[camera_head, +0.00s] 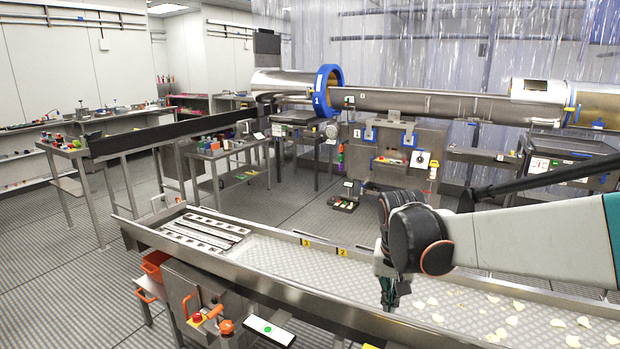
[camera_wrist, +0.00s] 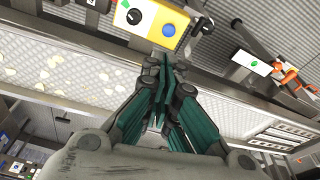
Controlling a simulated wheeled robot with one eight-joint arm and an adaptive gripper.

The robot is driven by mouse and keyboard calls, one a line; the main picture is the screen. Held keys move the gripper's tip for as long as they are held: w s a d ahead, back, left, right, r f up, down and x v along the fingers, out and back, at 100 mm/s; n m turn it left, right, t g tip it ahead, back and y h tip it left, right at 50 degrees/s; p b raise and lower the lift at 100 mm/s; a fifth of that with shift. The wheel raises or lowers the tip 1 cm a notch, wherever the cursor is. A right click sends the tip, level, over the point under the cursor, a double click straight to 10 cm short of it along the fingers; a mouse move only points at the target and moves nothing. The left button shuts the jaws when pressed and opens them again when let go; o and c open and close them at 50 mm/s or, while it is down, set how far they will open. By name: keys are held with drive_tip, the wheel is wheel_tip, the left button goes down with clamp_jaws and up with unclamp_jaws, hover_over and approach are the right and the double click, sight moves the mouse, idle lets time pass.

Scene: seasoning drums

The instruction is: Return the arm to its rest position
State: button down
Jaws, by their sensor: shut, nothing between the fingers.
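My arm (camera_head: 530,242) reaches in from the right in the head view, over the metal conveyor tray. My gripper (camera_head: 389,297) points downward above the tray, near its middle. In the wrist view my gripper (camera_wrist: 165,65) has its green fingers together, with nothing between them. The fingertips overlap the tray's edge and a yellow control box (camera_wrist: 158,22) in that picture; I cannot tell how far apart they are in depth.
The long tray (camera_head: 275,257) holds scattered pale chips (camera_head: 512,321) on the right and a slotted grate (camera_head: 205,232) on the left. Orange handles (camera_head: 226,326) stick out at its front. Steel drums (camera_head: 430,103) and a control cabinet (camera_head: 400,160) stand behind. Floor at left is open.

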drive_tip(key=s+d+r+n+t, duration=0.1)
drive_tip(key=s+r+n+t, duration=0.1)
drive_tip(key=s, duration=0.8)
drive_tip(key=s+d+r+n+t, duration=0.1)
drive_tip(key=s+r+t, duration=0.1)
drive_tip(key=s, duration=0.9)
drive_tip(key=shift+n+t+y, duration=0.4)
drive_tip(key=shift+t, duration=0.2)
drive_tip(key=shift+r, duration=0.1)
